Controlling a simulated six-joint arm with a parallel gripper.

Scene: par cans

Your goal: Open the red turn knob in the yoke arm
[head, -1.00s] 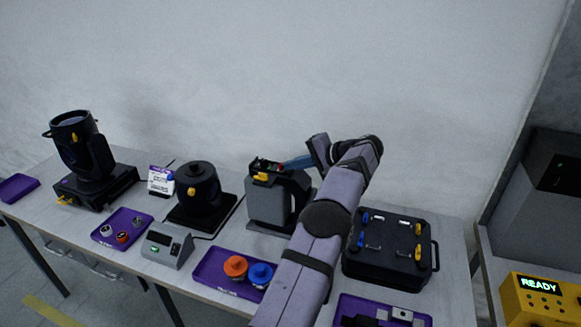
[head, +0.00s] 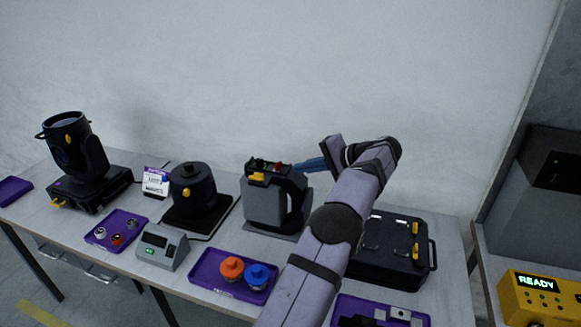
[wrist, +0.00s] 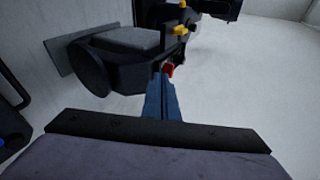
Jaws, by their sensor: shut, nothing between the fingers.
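The yoke arm (head: 262,205) is a grey and black housing standing upright at the middle of the table. A small red turn knob (head: 278,166) shows on its top, near a yellow part (head: 257,177). In the wrist view the red knob (wrist: 168,70) is just past my fingertips, partly hidden by them. My gripper (head: 297,168) has blue fingers, shut and empty, pointing left at the knob from its right side. The closed fingertips also show in the wrist view (wrist: 162,78). I cannot tell whether they touch the knob.
A black case (head: 385,265) stands right of the yoke arm, partly behind my arm. A purple tray (head: 208,275) with orange and blue caps lies in front. Above the yoke arm is free room before the wall.

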